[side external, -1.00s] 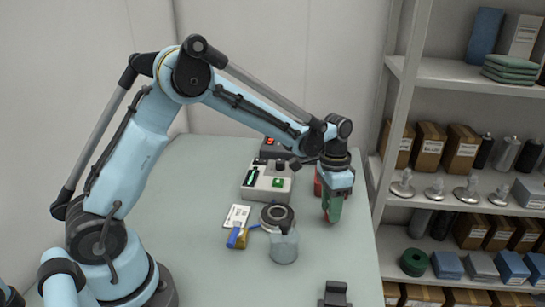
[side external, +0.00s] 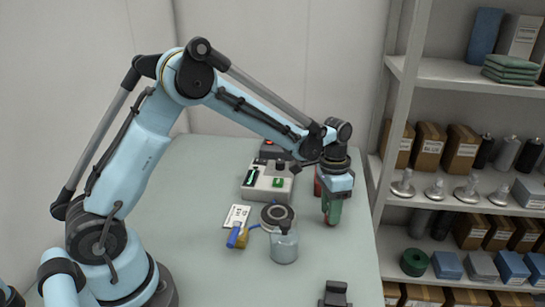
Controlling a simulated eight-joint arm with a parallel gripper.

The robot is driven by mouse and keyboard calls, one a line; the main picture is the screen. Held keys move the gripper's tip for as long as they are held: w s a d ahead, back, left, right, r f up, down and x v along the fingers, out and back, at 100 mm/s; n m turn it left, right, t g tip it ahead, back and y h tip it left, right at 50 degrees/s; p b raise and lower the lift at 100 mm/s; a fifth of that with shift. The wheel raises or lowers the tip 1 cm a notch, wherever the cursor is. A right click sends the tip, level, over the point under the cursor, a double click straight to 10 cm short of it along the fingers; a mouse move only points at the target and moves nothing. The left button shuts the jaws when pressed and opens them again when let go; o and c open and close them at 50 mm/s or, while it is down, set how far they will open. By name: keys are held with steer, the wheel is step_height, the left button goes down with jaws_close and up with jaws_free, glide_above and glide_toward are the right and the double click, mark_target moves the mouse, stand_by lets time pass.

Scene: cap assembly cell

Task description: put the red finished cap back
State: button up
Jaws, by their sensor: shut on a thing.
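My gripper (side external: 332,218) points down over the right side of the table, in front of a red block-like thing (side external: 318,182) that is partly hidden behind the wrist. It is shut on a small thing. Green and dark red show at its fingertips, but I cannot tell finger from held thing there. A separate red finished cap cannot be picked out clearly in this view.
A grey device with a green button (side external: 268,181) stands left of my gripper. A clear jar (side external: 284,248), a dark round ring (side external: 277,215), a white card (side external: 237,217) and a blue-and-yellow thing (side external: 238,238) are nearby. A shelf rack (side external: 402,120) stands right.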

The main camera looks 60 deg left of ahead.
steer(key=shift+f, duration=0.15)
steer(key=o, duration=0.8)
steer(key=shift+r, duration=3.55)
